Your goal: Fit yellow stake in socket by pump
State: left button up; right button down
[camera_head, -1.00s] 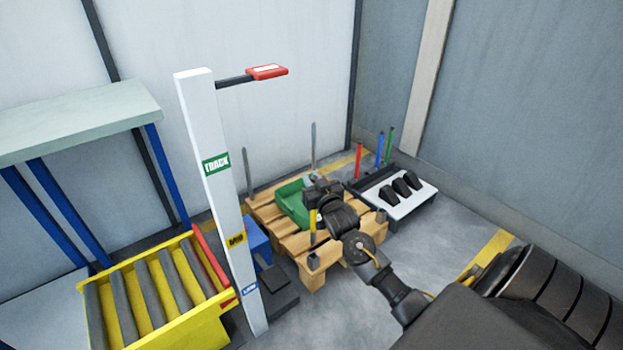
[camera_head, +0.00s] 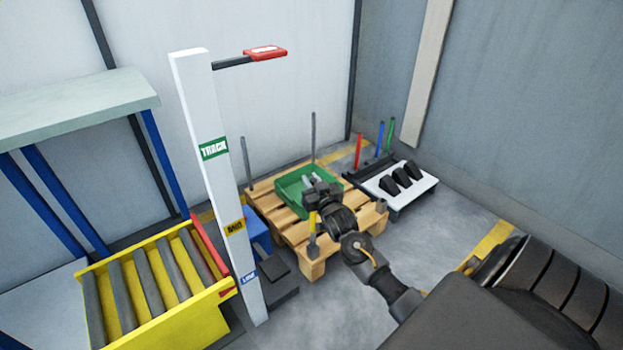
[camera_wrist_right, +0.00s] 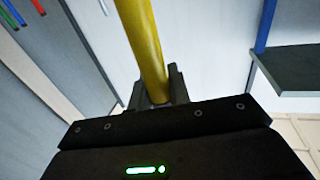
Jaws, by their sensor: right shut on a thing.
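The yellow stake (camera_head: 312,222) stands roughly upright at the near corner of the wooden pallet. Its lower end meets a grey corner socket (camera_head: 313,245) in the picture; I cannot tell how deep it sits. My right gripper (camera_head: 318,200) is shut on the stake's upper part. In the right wrist view the yellow stake (camera_wrist_right: 145,45) runs between the fingers (camera_wrist_right: 155,88). A green tray (camera_head: 291,183) on the pallet holds grey parts, partly hidden by my gripper; I cannot tell whether they are the pump. My left gripper is out of view.
Grey stakes stand at the pallet's (camera_head: 275,214) far corners; another socket (camera_head: 381,206) is at its right. Red (camera_head: 358,150), blue and green stakes stand behind a white rack (camera_head: 394,183). A white mast (camera_head: 221,170) and yellow roller conveyor (camera_head: 180,325) are left.

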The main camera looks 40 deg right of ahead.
aim_at(313, 214)
jog(key=shift+f, duration=0.25)
dwell(0.7)
jog(key=shift+p, duration=0.35)
jog(key=shift+p, duration=0.5)
dwell(0.9)
notch_tip(313, 214, down, 8)
jog(key=b, duration=0.4)
dwell(2.9)
jog(key=c, duration=1.2)
grip_release()
jog(key=shift+c, duration=0.2)
